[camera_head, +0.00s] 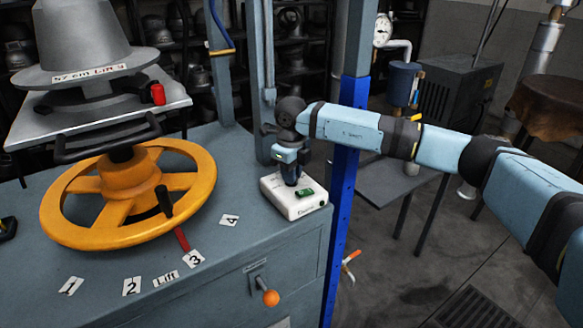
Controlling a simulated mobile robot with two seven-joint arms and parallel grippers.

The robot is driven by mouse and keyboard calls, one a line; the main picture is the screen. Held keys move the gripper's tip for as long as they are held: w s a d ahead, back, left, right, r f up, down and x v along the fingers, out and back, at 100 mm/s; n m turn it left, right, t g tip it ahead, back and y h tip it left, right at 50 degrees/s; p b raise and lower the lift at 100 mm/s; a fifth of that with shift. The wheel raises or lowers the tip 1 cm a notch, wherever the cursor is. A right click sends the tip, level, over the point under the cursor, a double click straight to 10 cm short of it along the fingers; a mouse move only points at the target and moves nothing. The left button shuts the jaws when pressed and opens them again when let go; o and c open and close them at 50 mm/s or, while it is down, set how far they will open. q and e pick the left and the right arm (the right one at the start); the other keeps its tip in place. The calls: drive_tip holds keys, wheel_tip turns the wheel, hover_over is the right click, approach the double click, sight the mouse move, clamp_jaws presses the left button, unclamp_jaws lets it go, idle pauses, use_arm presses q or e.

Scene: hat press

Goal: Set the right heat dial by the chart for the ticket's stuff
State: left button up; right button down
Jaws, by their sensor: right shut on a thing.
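A white control box (304,207) with a green switch (304,193) stands on the right side of the grey press table. My right gripper (291,176) points down onto the top of this box. It is shut on the box's dial, which is mostly hidden by the gripper, so its setting cannot be read. My left gripper is not in view. I see no readable chart or ticket for the stuff.
Number cards (193,258) lie around the wheel. An orange-knobbed lever (270,297) sticks out in front.

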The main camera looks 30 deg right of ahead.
drive_tip(key=m+p, duration=0.1)
drive_tip(key=m, duration=0.1)
drive_tip(key=m+p, duration=0.1)
drive_tip(key=m, duration=0.1)
drive_tip(key=shift+r+m, duration=0.2)
drive_tip(key=shift+m, duration=0.2)
drive_tip(key=shift+m+p, duration=0.4)
drive_tip(key=shift+m, duration=0.1)
drive_tip(key=m+p, duration=0.1)
drive_tip(key=m, duration=0.2)
drive_tip(key=shift+p, duration=0.4)
drive_tip(key=shift+m+p, duration=0.45)
drive_tip(key=shift+m, duration=0.65)
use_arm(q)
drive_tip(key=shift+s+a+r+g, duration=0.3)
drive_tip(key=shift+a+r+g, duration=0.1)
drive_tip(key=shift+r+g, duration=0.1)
use_arm(e)
drive_tip(key=shift+f+m, duration=0.1)
drive_tip(key=shift+m, duration=0.4)
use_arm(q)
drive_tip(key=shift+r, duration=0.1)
use_arm(e)
drive_tip(key=c, duration=1.2)
unclamp_jaws()
drive_tip(key=shift+o, duration=0.2)
